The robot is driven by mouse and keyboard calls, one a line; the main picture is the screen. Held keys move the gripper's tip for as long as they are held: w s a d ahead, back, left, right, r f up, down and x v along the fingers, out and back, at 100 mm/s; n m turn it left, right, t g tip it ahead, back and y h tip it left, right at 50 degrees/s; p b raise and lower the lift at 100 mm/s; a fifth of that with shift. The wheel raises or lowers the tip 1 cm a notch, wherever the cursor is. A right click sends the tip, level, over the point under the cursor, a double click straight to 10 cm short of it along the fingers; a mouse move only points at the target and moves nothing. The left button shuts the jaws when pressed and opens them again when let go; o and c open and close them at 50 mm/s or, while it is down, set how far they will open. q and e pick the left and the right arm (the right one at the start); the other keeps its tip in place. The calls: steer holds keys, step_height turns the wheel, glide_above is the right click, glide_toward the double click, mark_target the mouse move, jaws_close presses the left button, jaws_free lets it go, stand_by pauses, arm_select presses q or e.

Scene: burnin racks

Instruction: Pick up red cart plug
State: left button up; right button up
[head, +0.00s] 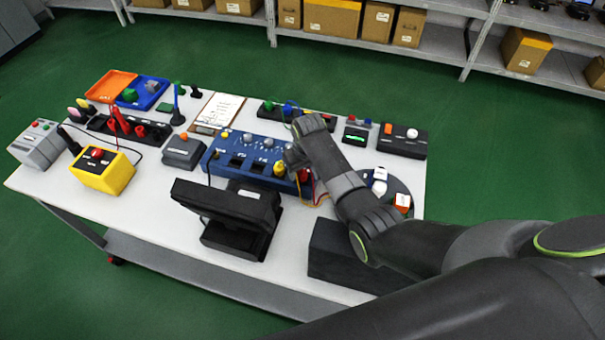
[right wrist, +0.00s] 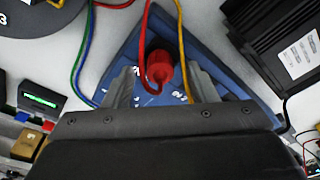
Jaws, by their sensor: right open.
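The red cart plug (right wrist: 158,68) stands at the end of the blue panel in the right wrist view, with a red wire bending from it. In the head view, the red plug (head: 304,174) shows small beside my right gripper (head: 294,158). In the right wrist view, my right gripper (right wrist: 164,84) is open, with one finger on each side of the red plug. I cannot tell whether either finger touches it. The blue panel (head: 226,171) lies on the white table. My left gripper is not in view.
A yellow wire (right wrist: 181,40) runs close to the right finger. Green and blue wires (right wrist: 82,50) pass on the left. A dark box (right wrist: 278,45) lies at the upper right. In the head view, a black monitor (head: 228,202) stands in front of the panel.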

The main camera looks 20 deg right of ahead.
steer(key=shift+w+f, duration=0.1)
steer(key=shift+f, duration=0.15)
steer(key=c, duration=1.1)
